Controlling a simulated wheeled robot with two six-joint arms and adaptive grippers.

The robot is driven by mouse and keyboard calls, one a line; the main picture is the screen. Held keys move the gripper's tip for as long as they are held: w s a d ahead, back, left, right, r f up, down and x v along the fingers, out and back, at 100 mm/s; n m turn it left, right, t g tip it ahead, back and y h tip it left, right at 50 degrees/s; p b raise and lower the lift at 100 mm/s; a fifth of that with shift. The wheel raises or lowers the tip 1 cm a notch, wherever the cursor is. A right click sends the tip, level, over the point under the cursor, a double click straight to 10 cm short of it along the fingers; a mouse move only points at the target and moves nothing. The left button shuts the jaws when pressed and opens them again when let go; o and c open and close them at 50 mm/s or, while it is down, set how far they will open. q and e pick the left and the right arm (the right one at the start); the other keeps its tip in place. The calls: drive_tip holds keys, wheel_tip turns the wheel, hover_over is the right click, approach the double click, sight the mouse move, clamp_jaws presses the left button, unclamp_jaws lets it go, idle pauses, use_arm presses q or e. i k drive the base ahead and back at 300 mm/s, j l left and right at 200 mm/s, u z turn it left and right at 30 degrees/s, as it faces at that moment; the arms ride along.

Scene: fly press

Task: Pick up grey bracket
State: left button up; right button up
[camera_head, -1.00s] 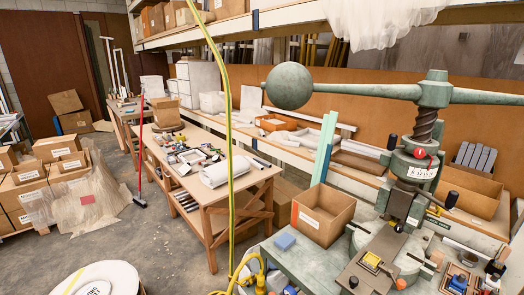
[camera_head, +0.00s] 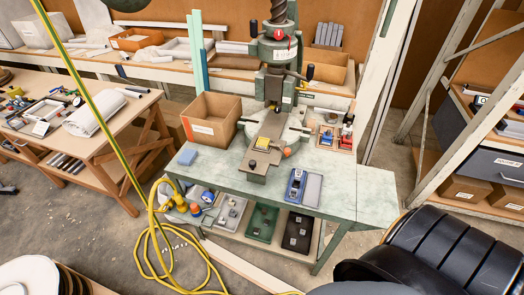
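No piece can be surely told as the grey bracket. A grey tray (camera_head: 232,214) with small pale pieces, too small to tell apart, sits on the shelf under the green press table (camera_head: 350,199). A flat grey piece (camera_head: 312,190) lies on the tabletop beside a blue device (camera_head: 295,187). Several upright grey slabs (camera_head: 328,35) stand in a box on the back bench. Neither of my grippers is in view.
A green tray (camera_head: 262,222) and a black tray (camera_head: 298,232) share the lower shelf. A yellow hose (camera_head: 150,240) loops over the floor at left. Dark ribbed shapes fill the bottom right.

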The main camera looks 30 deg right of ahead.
sight(293, 192)
drive_tip(key=z, duration=1.4)
